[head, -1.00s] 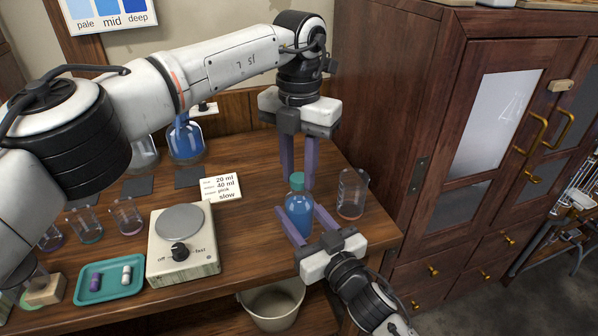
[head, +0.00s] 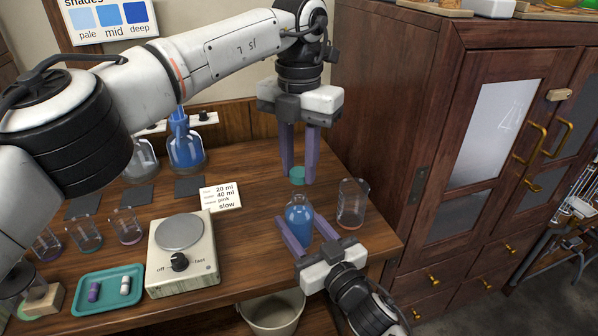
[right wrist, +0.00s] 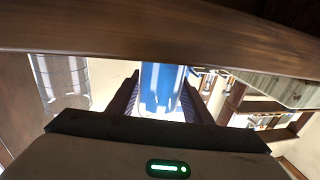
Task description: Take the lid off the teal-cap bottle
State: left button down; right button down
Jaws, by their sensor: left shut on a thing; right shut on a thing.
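The bottle (head: 299,212) holds blue liquid and stands upright near the table's right front, its neck uncovered. It also shows in the right wrist view (right wrist: 162,88). My right gripper (head: 297,238) is shut on the bottle's body from the front, one finger on each side. The teal lid (head: 297,175) is off the bottle, above and behind it. My left gripper (head: 298,178) points down from above and is shut on the lid between its fingertips. A gap shows between lid and bottle.
An empty glass beaker (head: 352,204) stands close to the right of the bottle. A stirrer hotplate (head: 182,262), a teal tray (head: 88,299) and a label card (head: 220,197) are to the left. A bin (head: 272,312) is below the table edge. A wooden cabinet (head: 420,70) is at right.

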jog(key=c, duration=0.8)
grip_release()
jog(key=shift+c, duration=0.2)
